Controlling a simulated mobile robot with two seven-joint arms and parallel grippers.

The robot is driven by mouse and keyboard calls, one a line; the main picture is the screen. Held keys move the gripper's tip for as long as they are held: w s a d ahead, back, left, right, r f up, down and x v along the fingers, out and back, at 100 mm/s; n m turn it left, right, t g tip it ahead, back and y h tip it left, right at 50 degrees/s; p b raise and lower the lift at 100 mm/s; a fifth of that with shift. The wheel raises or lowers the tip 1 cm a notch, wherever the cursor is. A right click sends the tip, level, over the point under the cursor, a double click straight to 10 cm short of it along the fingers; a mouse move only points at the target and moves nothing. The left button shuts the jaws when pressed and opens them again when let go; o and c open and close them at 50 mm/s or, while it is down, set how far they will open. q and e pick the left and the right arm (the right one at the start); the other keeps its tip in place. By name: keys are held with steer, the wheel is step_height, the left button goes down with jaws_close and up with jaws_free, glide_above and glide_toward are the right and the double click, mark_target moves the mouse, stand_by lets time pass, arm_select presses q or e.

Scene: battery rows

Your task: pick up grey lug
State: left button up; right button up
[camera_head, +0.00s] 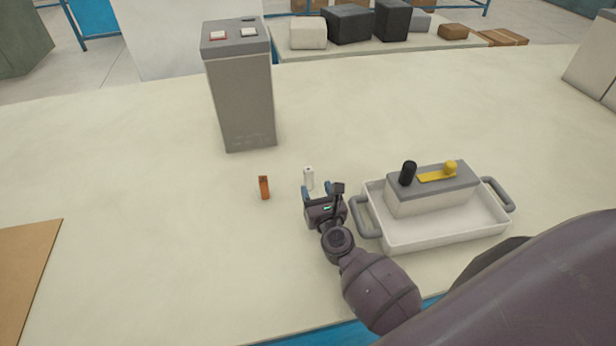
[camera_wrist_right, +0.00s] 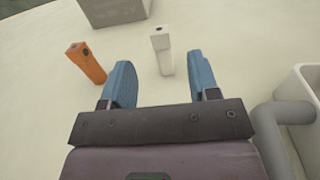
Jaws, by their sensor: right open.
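The grey lug (camera_head: 308,177), a small pale block with a dark hole near its top, stands upright on the table. It also shows in the right wrist view (camera_wrist_right: 163,52), ahead of and between the two blue fingers. My right gripper (camera_head: 317,188) is open and empty, just on the near side of the lug. In the right wrist view its fingertips (camera_wrist_right: 160,70) are spread to either side of the lug's line, with no visible contact. My left gripper is not in view.
An orange lug (camera_head: 264,187) stands left of the grey one. A white tray (camera_head: 437,242) with grey handles holds a battery (camera_head: 432,196) with black and yellow terminals, close on the right. A tall grey box (camera_head: 240,95) stands behind. The table's left middle (camera_head: 130,170) is clear.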

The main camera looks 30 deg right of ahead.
mark_target(310, 173)
steer(key=shift+x, duration=3.3)
steer(key=shift+s, duration=0.1)
steer(key=c, duration=1)
steer(key=shift+r, duration=0.15)
